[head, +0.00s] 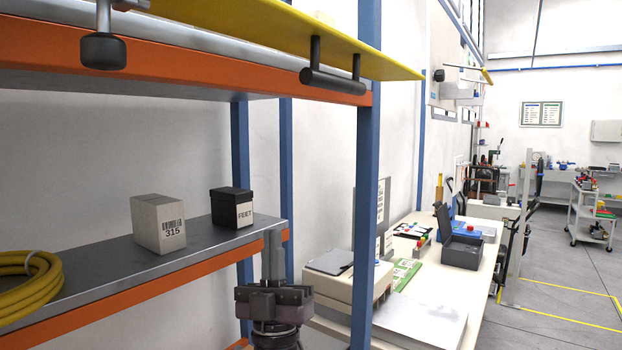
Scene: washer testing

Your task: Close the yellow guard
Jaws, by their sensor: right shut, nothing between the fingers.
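The yellow guard (290,30) is a flat yellow panel along the top of the rack, seen nearly edge-on, with its upper part out of view. A dark bar handle (333,81) hangs below it on two posts, in front of the rack's orange beam. A dark knob (104,50) hangs near its left end. My right gripper (272,235) points upward at the bottom centre, shut and empty. It is well below the handle and left of it in the picture, apart from the guard. My left gripper is out of view.
The grey shelf (100,262) holds a coiled yellow hose (28,284), a light box marked 315 (158,224) and a black FEET box (231,207). A blue upright (367,200) stands right of my gripper. Beyond it is a cluttered bench (425,310); the floor at right is open.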

